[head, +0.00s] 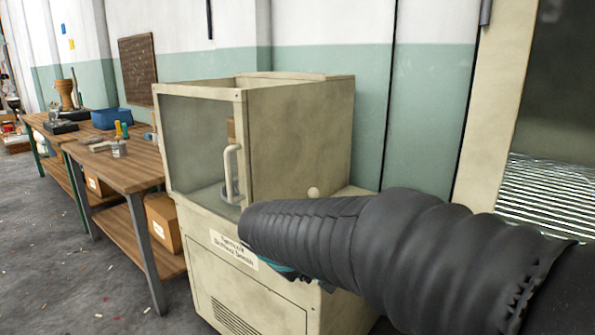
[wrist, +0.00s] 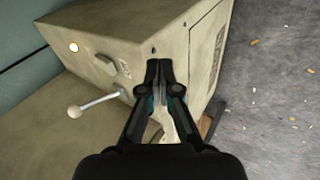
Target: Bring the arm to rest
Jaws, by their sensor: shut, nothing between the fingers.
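My arm (head: 370,245), in a black ribbed sleeve, reaches in from the right in the head view, across the front of a beige cabinet (head: 300,140). Its sleeve hides my gripper there, apart from a small teal bit under the sleeve. In the wrist view my gripper (wrist: 159,64) is shut and empty, its fingertips close together. The fingers overlap the cabinet's beige surface in that picture. I cannot tell whether they touch it.
The cabinet has a clear front with a pale handle (head: 231,175). In the wrist view a lever with a white knob (wrist: 74,111) sticks out to the left of my fingers. A wooden workbench (head: 120,170) stands at left. Grey floor (wrist: 270,90) with scraps lies open at right.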

